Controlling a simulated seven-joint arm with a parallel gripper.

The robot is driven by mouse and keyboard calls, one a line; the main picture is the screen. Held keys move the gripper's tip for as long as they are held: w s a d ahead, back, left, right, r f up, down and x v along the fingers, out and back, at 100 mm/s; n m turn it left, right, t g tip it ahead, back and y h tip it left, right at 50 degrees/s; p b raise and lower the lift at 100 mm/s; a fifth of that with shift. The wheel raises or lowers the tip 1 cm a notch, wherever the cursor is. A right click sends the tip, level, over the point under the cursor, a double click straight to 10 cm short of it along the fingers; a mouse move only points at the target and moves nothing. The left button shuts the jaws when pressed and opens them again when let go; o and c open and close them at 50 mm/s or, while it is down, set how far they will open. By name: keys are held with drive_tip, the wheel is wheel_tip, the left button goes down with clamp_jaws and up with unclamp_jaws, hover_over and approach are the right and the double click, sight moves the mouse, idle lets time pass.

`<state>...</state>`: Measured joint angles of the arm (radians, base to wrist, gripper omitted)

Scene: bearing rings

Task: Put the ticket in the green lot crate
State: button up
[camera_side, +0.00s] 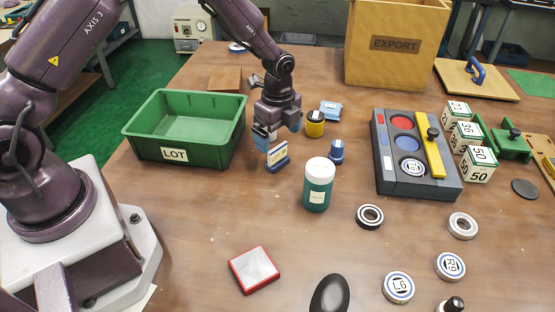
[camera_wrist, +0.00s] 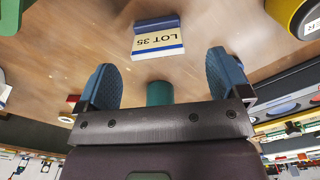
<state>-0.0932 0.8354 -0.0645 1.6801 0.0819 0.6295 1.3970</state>
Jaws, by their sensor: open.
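The ticket (camera_side: 277,156) is a small cream card with a blue edge, standing in or on a blue base on the table. In the wrist view the ticket (camera_wrist: 157,42) reads "LOT 35" upside down and lies beyond the fingertips. My gripper (camera_side: 267,139) is just above and beside the ticket in the side view, partly overlapping it. In the wrist view my gripper (camera_wrist: 166,75) has its two blue fingers wide apart with nothing between them. The green lot crate (camera_side: 213,156) stands to the left, labelled "LOT", and looks empty.
A teal jar with a white lid (camera_side: 318,184) stands right of the ticket. A blue stamp-like piece (camera_side: 336,152) and a yellow-black pot (camera_side: 315,124) are close by. A grey ring tray (camera_side: 440,188) lies further right. The table's front left is mostly clear around a red-edged pad (camera_side: 254,269).

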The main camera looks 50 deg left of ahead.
sight(277, 147)
wheel_tip(277, 147, down, 6)
drive_tip(key=shift+s+d+r, duration=0.1)
drive_tip(key=shift+s, duration=0.05)
idle(0.3)
drive_tip(key=c, duration=1.1)
drive_tip(key=shift+r, duration=0.1)
